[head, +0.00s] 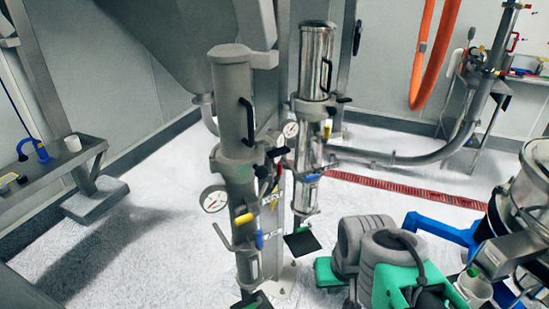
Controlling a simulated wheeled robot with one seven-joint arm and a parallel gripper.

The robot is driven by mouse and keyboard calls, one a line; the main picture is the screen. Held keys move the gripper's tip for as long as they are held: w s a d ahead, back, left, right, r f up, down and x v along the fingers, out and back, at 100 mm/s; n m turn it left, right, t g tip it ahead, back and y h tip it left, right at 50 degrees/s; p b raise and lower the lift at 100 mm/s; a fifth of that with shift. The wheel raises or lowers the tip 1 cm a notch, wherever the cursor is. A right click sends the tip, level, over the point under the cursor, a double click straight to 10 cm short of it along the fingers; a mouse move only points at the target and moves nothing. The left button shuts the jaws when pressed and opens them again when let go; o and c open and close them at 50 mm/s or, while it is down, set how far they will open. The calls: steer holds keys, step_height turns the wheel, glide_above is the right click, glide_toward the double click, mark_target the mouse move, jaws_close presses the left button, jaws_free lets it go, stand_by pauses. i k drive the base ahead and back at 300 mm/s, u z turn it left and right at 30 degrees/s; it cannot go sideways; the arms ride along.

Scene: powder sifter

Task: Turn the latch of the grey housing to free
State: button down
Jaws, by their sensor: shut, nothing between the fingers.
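The grey housing (232,110) is an upright matte cylinder left of the middle in the head view, with a cap on top and a black handle (247,121) on its side. Around its middle is a wide grey collar. A round gauge (214,199), a yellow grip (244,218) and a blue grip (259,239) sit lower down. My gripper is not in view.
A shiny steel housing (316,65) stands close behind to the right. Grey tyre-like rolls (390,258) and green parts (330,272) crowd the lower right. A bench (75,160) runs along the left. Open floor (130,240) lies left of the grey housing.

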mark_target(276, 152)
steer(key=z, duration=0.6)
steer(key=k, duration=1.5)
steer(key=u, duration=0.55)
steer(key=i, duration=0.95)
steer(key=z, duration=0.05)
